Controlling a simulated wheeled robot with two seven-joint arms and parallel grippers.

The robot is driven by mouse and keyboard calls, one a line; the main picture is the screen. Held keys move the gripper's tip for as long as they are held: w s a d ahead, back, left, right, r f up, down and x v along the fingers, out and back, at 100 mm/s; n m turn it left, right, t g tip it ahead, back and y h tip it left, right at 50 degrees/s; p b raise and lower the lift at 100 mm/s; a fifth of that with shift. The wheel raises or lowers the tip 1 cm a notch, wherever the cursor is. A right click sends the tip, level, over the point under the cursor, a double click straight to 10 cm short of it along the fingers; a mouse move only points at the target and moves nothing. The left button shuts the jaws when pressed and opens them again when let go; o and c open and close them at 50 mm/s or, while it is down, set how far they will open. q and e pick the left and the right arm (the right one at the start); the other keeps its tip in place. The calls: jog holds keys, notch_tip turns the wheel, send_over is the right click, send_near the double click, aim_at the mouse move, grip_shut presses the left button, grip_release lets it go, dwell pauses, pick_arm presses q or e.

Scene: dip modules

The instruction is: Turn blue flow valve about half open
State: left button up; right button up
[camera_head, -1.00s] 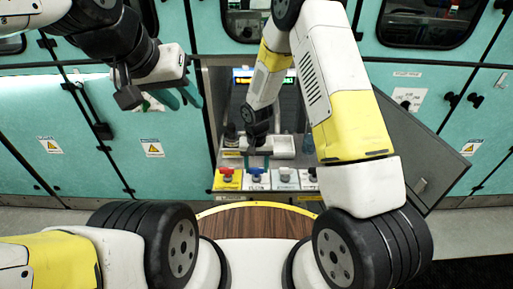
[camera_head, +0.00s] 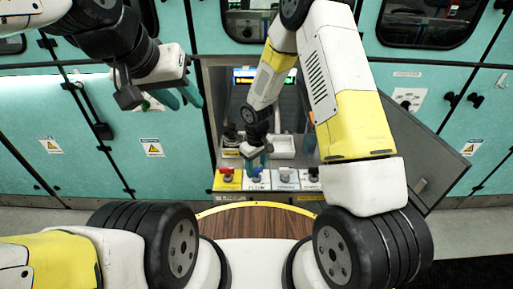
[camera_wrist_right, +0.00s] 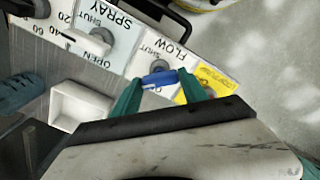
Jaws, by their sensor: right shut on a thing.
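The blue flow valve (camera_wrist_right: 158,78) has a small blue handle on a white plate marked FLOW, SHUT and OPEN. In the right wrist view it lies between the two green fingers of my right gripper (camera_wrist_right: 161,86), which is shut on it. In the head view my right gripper (camera_head: 259,161) reaches down to the valve panel and largely covers the blue valve. The handle's exact angle between the marks is hard to read. My left gripper (camera_head: 183,98) hangs in front of the teal cabinets, open and empty.
A red valve (camera_head: 227,174) on a yellow plate is beside the blue one. On the other side are a white valve (camera_wrist_right: 87,42) marked SPRAY and a dark valve (camera_head: 313,174). An open grey door (camera_head: 425,150) stands right. A white tray (camera_wrist_right: 80,105) sits behind the valves.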

aim_at(257, 168)
jog(key=shift+n, duration=0.6)
jog(key=o, duration=1.4)
jog(key=shift+r, duration=3.9)
